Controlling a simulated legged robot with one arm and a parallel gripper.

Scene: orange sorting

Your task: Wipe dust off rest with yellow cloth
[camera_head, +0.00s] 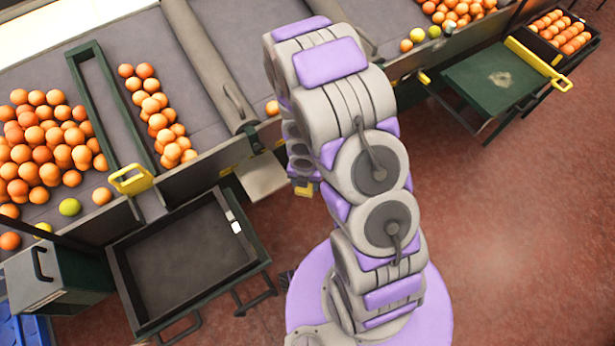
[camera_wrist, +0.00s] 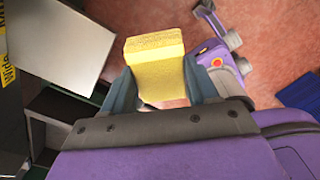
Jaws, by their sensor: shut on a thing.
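My gripper (camera_wrist: 158,78) is shut on the yellow cloth (camera_wrist: 155,55), which looks like a thick folded block between the two fingers. In the head view the cloth (camera_head: 303,190) is a small yellow patch below my arm, beside the sorting line; the fingers are mostly hidden there. A flat green rest (camera_head: 465,80) stands at the upper right, well apart from my gripper. A pale dusty patch (camera_head: 501,79) lies on its top. A yellow bar (camera_head: 538,66) runs along its right side.
The sorting line with many oranges fills the upper left. An empty dark tray (camera_head: 185,255) on a stand is at the lower left, and a grey bin (camera_head: 60,285) is left of it. A crate of oranges (camera_head: 562,30) is beyond the rest. Reddish floor (camera_head: 520,220) is open at right.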

